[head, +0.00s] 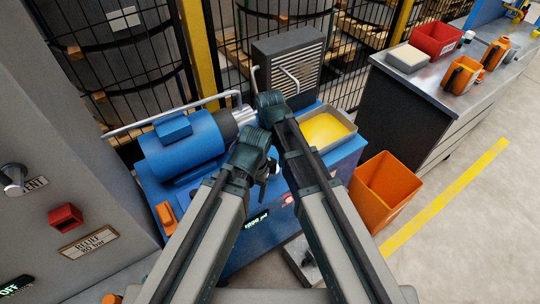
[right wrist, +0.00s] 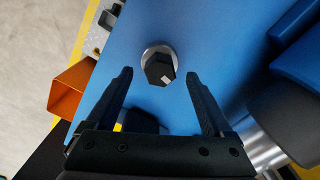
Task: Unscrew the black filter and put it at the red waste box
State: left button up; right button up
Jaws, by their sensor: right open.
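The black filter (right wrist: 159,68) shows in the right wrist view as a dark faceted end with a small pale mark. It sits on a light grey ring against a blue surface. My right gripper (right wrist: 158,76) is open, with one finger to each side of the filter in the picture; I cannot tell how far short of it the fingertips are. In the head view my arms hide the filter. A red box (head: 435,40) with a white label stands on the bench at the upper right. My left arm reaches the blue unit, but its jaws are not clear.
A blue motor (head: 185,145) lies on the blue unit, beside a tray with a yellow inside (head: 325,130). An orange bin (head: 385,188) stands on the floor to the right. The bench (head: 425,82) also holds orange tools (head: 460,75). A wire fence is behind.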

aim_at(271, 163)
pick_arm(q)
notch_tip(271, 163, down, 4)
jog(key=b, duration=0.3)
jog(key=shift+r+b, duration=0.2)
jog(key=shift+b, duration=0.1)
pick_arm(e)
notch_tip(271, 163, down, 4)
jog(key=shift+r, duration=0.15)
jog(key=shift+r, duration=0.1)
grip_shut()
jog(key=n, duration=0.4)
jog(key=shift+d, duration=0.1)
jog(key=n, duration=0.4)
jog(key=shift+d, duration=0.1)
